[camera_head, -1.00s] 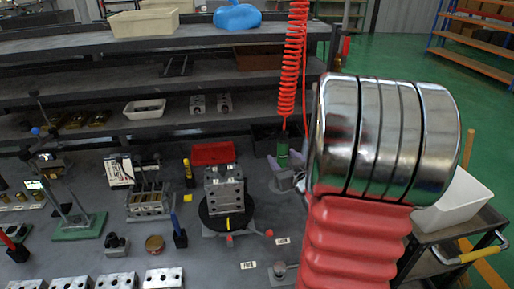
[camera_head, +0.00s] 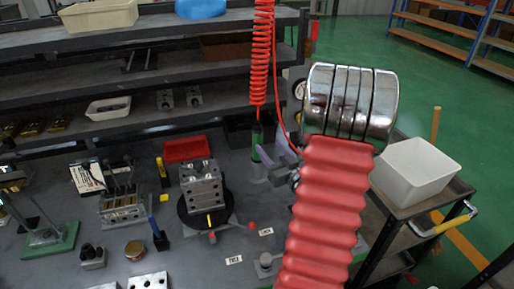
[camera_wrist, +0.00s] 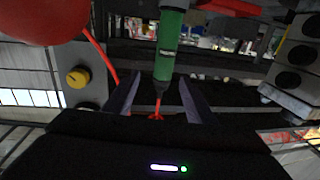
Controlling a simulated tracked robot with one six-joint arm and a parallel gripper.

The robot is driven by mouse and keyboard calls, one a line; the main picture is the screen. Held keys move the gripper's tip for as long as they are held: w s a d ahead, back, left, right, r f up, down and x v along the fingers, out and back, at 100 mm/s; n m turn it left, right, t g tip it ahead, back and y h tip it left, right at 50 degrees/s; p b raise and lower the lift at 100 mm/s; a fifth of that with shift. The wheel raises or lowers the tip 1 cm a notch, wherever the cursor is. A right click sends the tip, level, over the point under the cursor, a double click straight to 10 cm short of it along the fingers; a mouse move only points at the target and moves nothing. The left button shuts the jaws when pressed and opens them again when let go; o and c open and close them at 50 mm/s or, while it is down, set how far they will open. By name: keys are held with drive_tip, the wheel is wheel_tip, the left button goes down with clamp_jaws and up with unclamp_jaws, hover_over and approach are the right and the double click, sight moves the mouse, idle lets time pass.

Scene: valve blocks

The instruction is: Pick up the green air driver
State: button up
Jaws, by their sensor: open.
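The green air driver (camera_head: 257,141) hangs upright at the end of a red coiled hose in the head view, above the back right of the bench. In the wrist view the air driver (camera_wrist: 171,38) is in front of my gripper (camera_wrist: 160,80). My gripper (camera_head: 272,157) also shows in the head view, close to the driver's right side and partly behind my red arm. It is open and holds nothing. I cannot tell exactly how deep the driver is between the fingers.
A metal valve block (camera_head: 202,187) stands on a black round turntable left of the driver. A red tray (camera_head: 186,149) lies behind it. The shelf rack (camera_head: 180,98) is at the back. A white bin (camera_head: 417,170) stands on a cart at the right.

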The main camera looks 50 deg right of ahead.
sight(261, 138)
drive_tip(key=x, duration=0.7)
drive_tip(key=shift+w, duration=0.15)
drive_tip(key=shift+w, duration=0.1)
drive_tip(key=x, duration=0.3)
drive_tip(key=shift+w+a+f, duration=0.15)
drive_tip(key=shift+w+f, duration=0.05)
drive_tip(key=shift+w, duration=0.3)
drive_tip(key=shift+w+d, duration=0.25)
drive_tip(key=shift+w, duration=0.3)
drive_tip(key=shift+c, duration=0.5)
drive_tip(key=shift+r, duration=0.1)
clamp_jaws()
